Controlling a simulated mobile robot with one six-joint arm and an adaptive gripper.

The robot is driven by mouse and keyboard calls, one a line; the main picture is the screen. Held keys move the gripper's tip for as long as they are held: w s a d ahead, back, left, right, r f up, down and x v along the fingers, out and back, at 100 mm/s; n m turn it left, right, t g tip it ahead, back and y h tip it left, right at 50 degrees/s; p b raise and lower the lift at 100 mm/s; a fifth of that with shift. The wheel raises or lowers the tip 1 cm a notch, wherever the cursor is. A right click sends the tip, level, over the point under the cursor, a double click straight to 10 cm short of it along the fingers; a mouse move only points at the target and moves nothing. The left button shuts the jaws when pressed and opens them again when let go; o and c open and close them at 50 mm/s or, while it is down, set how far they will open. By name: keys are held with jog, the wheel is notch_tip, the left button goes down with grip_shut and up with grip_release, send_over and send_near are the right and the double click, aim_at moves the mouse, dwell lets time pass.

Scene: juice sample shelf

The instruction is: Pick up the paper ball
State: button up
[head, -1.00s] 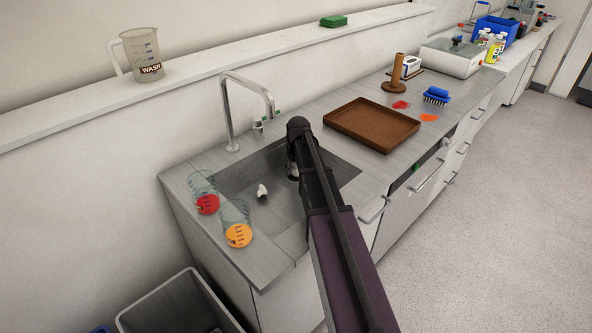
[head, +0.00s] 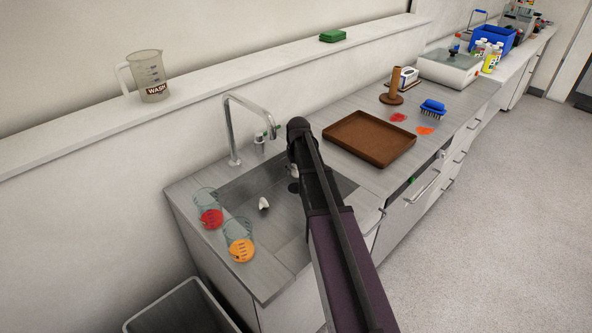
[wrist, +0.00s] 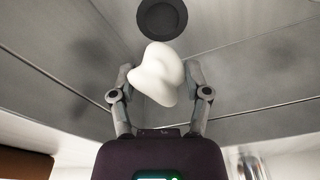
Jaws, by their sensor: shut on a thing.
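The white crumpled paper ball (wrist: 157,80) is between the two fingers of my gripper (wrist: 159,70) in the wrist view. The gripper is shut on it, one finger on each side. The dark round drain of the sink (wrist: 162,17) shows beyond the ball. In the head view my arm comes down over the sink (head: 237,187) and hides most of my gripper. A small white piece (head: 264,203) shows in the basin left of my arm; I cannot tell what it is.
A tap (head: 232,130) stands behind the basin. A brown tray (head: 369,139) lies to the right. A grey bin (head: 180,308) is at the lower left.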

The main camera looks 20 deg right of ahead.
aim_at(295, 165)
jog(key=shift+r+p, duration=1.7)
jog(key=shift+r, duration=0.45)
jog(key=shift+r, duration=0.1)
